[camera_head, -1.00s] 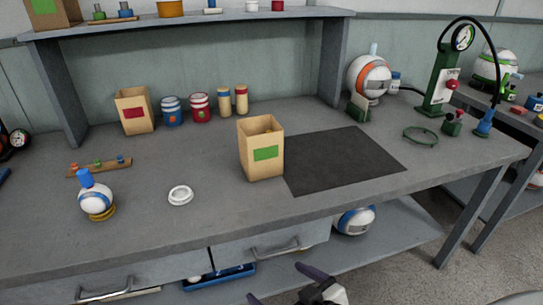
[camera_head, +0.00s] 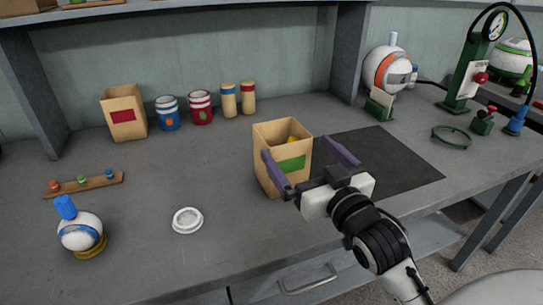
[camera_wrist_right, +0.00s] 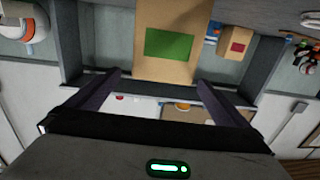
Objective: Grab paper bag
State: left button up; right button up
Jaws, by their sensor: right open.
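A tan paper bag with a green label (camera_head: 284,170) stands upright and open-topped on the workbench, with something yellow inside. A second tan bag with a red label (camera_head: 125,115) stands at the back left. My right gripper (camera_head: 297,148) is open and empty at the near side of the green-label bag, its purple fingers spread toward the bag's two sides. In the right wrist view the green-label bag (camera_wrist_right: 170,45) shows between the fingertips, with a gap at each side; I cannot tell whether either finger touches it. My left gripper is not in view.
A dark mat (camera_head: 385,165) lies right of the green-label bag. A white ring-shaped lid (camera_head: 187,220), a round flask (camera_head: 80,232) and a wooden strip (camera_head: 85,185) lie left. Cans and jars (camera_head: 200,107) stand behind. A green gauge stand (camera_head: 472,65) is at the right.

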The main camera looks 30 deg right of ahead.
jog(key=shift+w+d+r, duration=0.1)
jog(key=shift+w+d, duration=0.05)
jog(key=shift+w, duration=0.4)
jog(key=shift+w+d+r, duration=0.1)
jog(key=shift+w, duration=0.45)
jog(key=shift+w+d+f, duration=0.15)
jog(key=shift+w+d, duration=0.05)
jog(key=shift+w, duration=1.4)
jog(key=shift+w+d+f, duration=0.1)
jog(key=shift+w+d, duration=0.05)
jog(key=shift+w, duration=1.4)
jog(key=shift+c, duration=0.3)
jog(key=c, duration=1.2)
